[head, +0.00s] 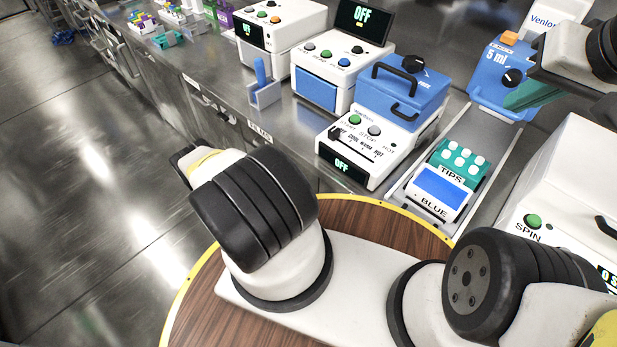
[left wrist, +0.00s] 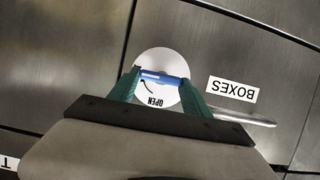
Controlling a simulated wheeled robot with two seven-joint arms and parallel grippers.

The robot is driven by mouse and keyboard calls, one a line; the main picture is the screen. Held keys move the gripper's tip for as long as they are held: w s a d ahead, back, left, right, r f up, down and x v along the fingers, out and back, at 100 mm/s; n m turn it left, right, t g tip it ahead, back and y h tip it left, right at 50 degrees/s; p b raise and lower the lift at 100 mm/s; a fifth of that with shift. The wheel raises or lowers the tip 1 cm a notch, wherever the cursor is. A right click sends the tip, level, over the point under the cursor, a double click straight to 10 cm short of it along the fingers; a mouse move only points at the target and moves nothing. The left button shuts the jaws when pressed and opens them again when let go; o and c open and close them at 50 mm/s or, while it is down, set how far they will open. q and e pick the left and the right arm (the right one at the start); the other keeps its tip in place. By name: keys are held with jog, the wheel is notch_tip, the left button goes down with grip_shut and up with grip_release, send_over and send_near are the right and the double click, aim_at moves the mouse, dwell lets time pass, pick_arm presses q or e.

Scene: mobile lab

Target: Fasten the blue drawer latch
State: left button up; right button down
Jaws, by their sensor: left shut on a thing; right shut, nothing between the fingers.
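The blue latch (left wrist: 163,77) is a short bar on a round white disc (left wrist: 156,60) on a metal drawer front. The disc carries the word OPEN, upside down in the left wrist view, and a small curved black arrow. My left gripper (left wrist: 161,82) is shut on the latch, with a green finger at each end of the bar. The bar lies nearly level in that view. In the head view the left gripper and latch are hidden. My right gripper (head: 533,95) is shut and empty above the counter at the upper right.
A BOXES label (left wrist: 232,90) and a metal handle (left wrist: 245,118) are beside the disc. The counter edge carries a BLUE label (head: 260,132). Above it stand a blue-lidded heater (head: 400,95), a teal tips box (head: 459,160) and a blue holder (head: 264,92). Open floor lies left.

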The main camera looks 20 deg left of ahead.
dwell(0.3)
pick_arm(q)
jog(key=o, duration=1.4)
jog(key=shift+c, duration=0.2)
jog(key=v, duration=0.7)
jog(key=shift+s, duration=0.35)
jog(key=shift+a+r, duration=0.1)
jog(key=shift+r, duration=0.05)
